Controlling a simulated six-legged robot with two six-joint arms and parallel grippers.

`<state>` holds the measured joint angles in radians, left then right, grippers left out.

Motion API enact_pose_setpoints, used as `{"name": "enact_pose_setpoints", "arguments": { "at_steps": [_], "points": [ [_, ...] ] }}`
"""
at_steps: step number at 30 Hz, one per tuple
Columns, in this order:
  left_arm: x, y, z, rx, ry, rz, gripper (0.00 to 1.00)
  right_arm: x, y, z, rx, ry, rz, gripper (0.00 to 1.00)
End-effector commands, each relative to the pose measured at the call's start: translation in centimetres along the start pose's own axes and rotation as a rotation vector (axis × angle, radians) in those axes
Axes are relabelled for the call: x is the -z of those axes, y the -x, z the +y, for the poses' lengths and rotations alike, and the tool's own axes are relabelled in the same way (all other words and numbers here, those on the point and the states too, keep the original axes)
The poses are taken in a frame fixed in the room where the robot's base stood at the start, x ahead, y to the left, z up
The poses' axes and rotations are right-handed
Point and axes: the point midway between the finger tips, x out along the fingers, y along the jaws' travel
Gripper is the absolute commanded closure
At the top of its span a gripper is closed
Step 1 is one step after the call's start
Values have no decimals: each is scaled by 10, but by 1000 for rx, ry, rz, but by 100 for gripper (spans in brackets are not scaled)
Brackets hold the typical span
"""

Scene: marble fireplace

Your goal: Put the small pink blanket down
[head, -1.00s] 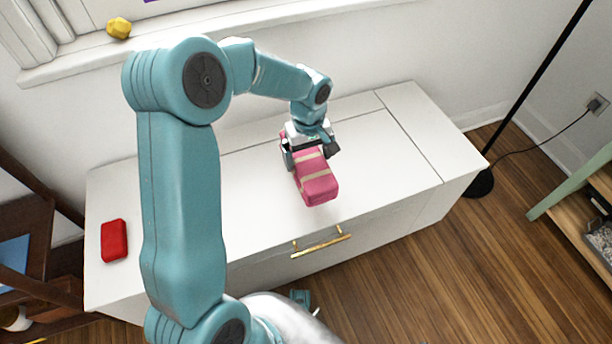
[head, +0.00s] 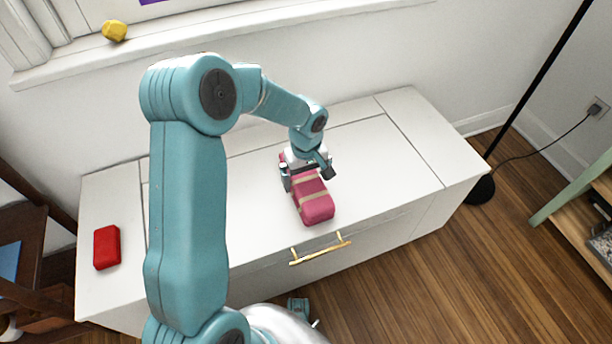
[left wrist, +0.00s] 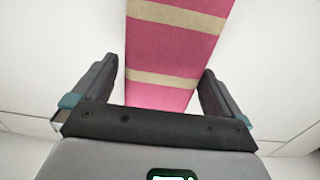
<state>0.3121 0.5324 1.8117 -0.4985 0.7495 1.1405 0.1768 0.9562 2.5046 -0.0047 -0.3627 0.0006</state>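The small pink blanket (head: 312,203), a folded pink bundle with beige stripes, lies on the white cabinet top (head: 380,185), close to its front edge above the gold handle. My left gripper (head: 308,177) is over the blanket's far end, with one finger on each side. In the left wrist view the blanket (left wrist: 165,55) runs between the spread fingers of my left gripper (left wrist: 158,78). A gap shows between the left finger and the blanket; the right finger is very close to it, and I cannot tell if it touches.
A red box-like object (head: 106,247) lies at the cabinet's left end. A yellow lump (head: 114,31) sits on the window ledge. A black lamp pole (head: 530,95) stands right of the cabinet. The cabinet top right of the blanket is clear.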

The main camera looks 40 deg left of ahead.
Motion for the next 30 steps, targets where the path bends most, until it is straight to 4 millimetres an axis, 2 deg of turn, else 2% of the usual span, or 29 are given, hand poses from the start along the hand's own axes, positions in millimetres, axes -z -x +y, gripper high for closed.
{"name": "enact_pose_setpoints", "arguments": {
  "at_steps": [4, 8, 15, 21, 25, 30],
  "points": [
    [0, 2, 0, 0, 0, 0, 0, 0, 2, -1, 0, 0, 0, 100],
    [0, 16, 0, -2, 0, 2, 0, -1, 8, -3, 0, 1, -1, 100],
    [0, 72, 1, -4, 1, 3, 0, -1, 25, -9, 0, 1, -1, 100],
    [0, 109, 0, -1, 0, 1, 0, -1, 35, -13, 0, 1, -1, 100],
    [0, 121, 0, -1, 0, 0, 0, -1, 37, -14, 0, 1, -1, 100],
    [0, 124, 0, 0, 0, 0, 0, -1, 37, -14, 0, 1, -1, 100]
  ]
}}
